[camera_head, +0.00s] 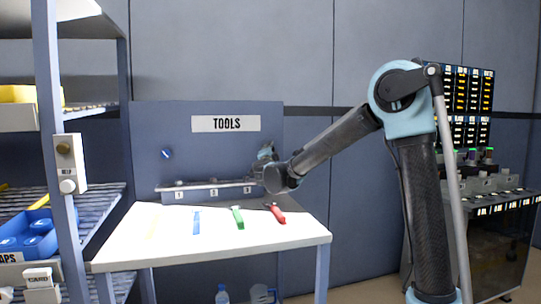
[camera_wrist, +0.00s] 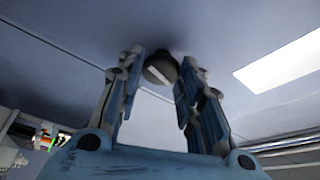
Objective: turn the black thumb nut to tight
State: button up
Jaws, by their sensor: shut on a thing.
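The black thumb nut (camera_wrist: 159,67) shows in the wrist view as a dark round knob with a pale bar across its face, set against a grey-blue panel. My gripper (camera_wrist: 163,75) has one finger on each side of it and is shut on it. In the head view my gripper (camera_head: 267,158) is at the right part of the blue tool panel (camera_head: 200,115), above the table's back edge. The nut cannot be made out there, behind the gripper. I cannot tell how tight it is.
The white table (camera_head: 190,255) bears yellow, blue, green and red handled tools. A shelf rack (camera_head: 50,100) stands left; a dark cabinet (camera_head: 495,250) stands right.

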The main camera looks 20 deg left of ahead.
jog(key=shift+d+f, duration=0.1)
jog(key=shift+d, duration=0.05)
jog(key=o, duration=1)
jog(key=v, duration=1.1)
jog(key=shift+s, duration=0.4)
